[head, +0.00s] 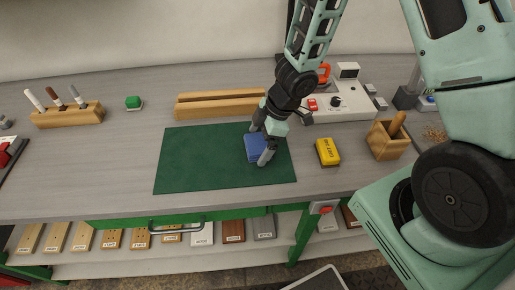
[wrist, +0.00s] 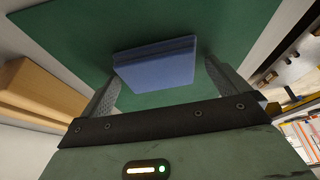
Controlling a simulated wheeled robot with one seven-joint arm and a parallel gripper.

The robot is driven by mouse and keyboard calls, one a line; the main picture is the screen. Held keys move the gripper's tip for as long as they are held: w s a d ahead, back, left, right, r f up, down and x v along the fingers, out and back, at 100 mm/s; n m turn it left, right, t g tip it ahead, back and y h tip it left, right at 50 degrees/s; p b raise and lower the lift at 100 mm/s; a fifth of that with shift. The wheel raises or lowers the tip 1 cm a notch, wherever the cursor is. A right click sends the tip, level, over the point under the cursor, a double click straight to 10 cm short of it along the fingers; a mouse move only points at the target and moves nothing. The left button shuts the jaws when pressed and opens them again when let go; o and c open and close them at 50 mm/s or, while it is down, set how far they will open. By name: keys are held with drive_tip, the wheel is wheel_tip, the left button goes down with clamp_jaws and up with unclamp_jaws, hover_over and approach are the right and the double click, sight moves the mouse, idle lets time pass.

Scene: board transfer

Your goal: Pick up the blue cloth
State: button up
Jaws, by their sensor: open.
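The blue cloth (head: 254,148) is a small folded block lying on the dark green mat (head: 190,160), right of the mat's middle. In the wrist view the blue cloth (wrist: 155,66) lies ahead of and between the finger ends, with the green mat (wrist: 75,35) beneath it. My gripper (head: 261,143) is over the cloth with its fingers apart, one at the far side and one at the near right side. In the wrist view my gripper (wrist: 160,88) is open with nothing held. I cannot tell whether a finger touches the cloth. The cloth's right part is partly hidden in the head view.
A yellow block (head: 328,151) lies just right of the mat. A wooden holder (head: 388,142) and a control box (head: 345,104) stand further right. Wooden bars (head: 220,105) lie behind the mat. The mat's left half is clear.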

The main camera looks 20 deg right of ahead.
sight(260, 143)
drive_tip(key=c, duration=0.9)
drive_tip(key=shift+r, duration=0.15)
wheel_tip(260, 143, up, 10)
drive_tip(key=p, duration=0.7)
drive_tip(key=o, duration=0.3)
drive_tip(key=shift+c, duration=1.1)
drive_tip(key=shift+s, duration=0.1)
